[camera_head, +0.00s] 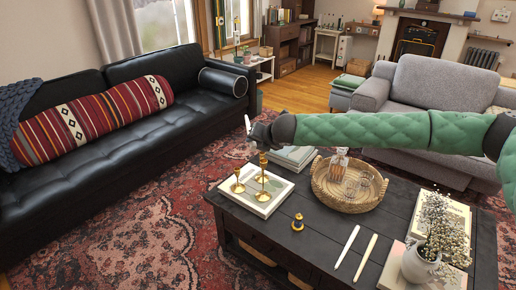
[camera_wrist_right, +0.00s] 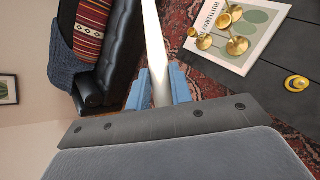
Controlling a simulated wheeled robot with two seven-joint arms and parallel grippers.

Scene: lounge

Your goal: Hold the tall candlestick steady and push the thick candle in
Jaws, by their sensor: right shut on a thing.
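Brass candlesticks of different heights stand close together on a book on the dark table. The tall candlestick (camera_head: 263,163) rises at the right of the group, and a shorter one (camera_head: 237,186) stands to its left. They also show at the upper right of the right wrist view, the tall candlestick's base among them (camera_wrist_right: 238,46). My right gripper (camera_head: 254,133) is shut on a white candle (camera_wrist_right: 155,45), held between its blue fingers (camera_wrist_right: 160,88). It is above and behind the candlesticks, and the candle touches none of them. My left gripper is not in view.
A small brass holder (camera_head: 298,222) and two slim candles (camera_head: 346,247) (camera_head: 366,259) lie on the table (camera_head: 320,232). A woven basket (camera_head: 348,200) with glassware is right of the candlesticks. A flower vase (camera_head: 421,262) stands at the front right. The black sofa (camera_head: 120,130) is left.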

